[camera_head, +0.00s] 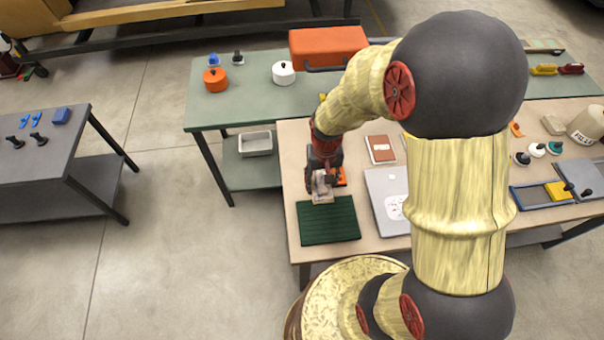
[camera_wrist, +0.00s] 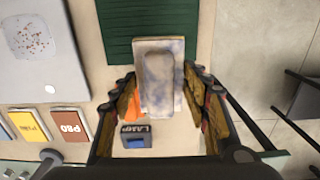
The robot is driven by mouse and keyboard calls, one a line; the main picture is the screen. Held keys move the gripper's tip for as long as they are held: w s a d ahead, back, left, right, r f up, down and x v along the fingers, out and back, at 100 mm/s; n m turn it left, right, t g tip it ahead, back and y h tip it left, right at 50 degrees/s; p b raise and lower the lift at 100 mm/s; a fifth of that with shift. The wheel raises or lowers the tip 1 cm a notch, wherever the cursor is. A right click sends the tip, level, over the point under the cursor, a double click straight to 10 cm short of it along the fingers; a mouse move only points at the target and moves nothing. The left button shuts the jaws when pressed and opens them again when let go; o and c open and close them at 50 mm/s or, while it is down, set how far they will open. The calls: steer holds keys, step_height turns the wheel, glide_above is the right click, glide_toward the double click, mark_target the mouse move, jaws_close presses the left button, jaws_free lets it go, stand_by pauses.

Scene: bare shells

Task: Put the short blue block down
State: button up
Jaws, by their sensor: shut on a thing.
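My gripper (camera_head: 322,182) points down over the wooden-topped table, just behind the dark green ribbed mat (camera_head: 328,220). The block (camera_head: 322,190) also shows under my fingers in the head view. Its near end lies at or over the mat's edge in the picture. I cannot tell whether its underside touches anything.
An orange item (camera_head: 341,177) lies close beside my gripper. A small blue item labelled LAMP (camera_wrist: 136,138) is near the fingers. The green mat is bare.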

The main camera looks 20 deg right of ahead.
steer(key=w+f, duration=0.2)
steer(key=w, duration=0.1)
steer(key=w+a+f, duration=0.1)
steer(key=w+f, duration=0.2)
steer(key=w, duration=0.1)
steer(key=w+a+f, duration=0.1)
steer(key=w+f, duration=0.2)
steer(key=w, duration=0.1)
steer(key=shift+w+f+b, duration=0.25)
steer(key=shift+b, duration=0.15)
steer(key=shift+w+a+f, duration=0.1)
steer(key=shift+w+f, duration=0.1)
steer(key=shift+f, duration=0.1)
steer(key=shift+w+f, duration=0.1)
steer(key=shift+f, duration=1.45)
steer(key=shift+f, duration=0.15)
steer(key=o, duration=1.1)
steer(key=shift+c, duration=0.2)
steer(key=shift+o, duration=0.3)
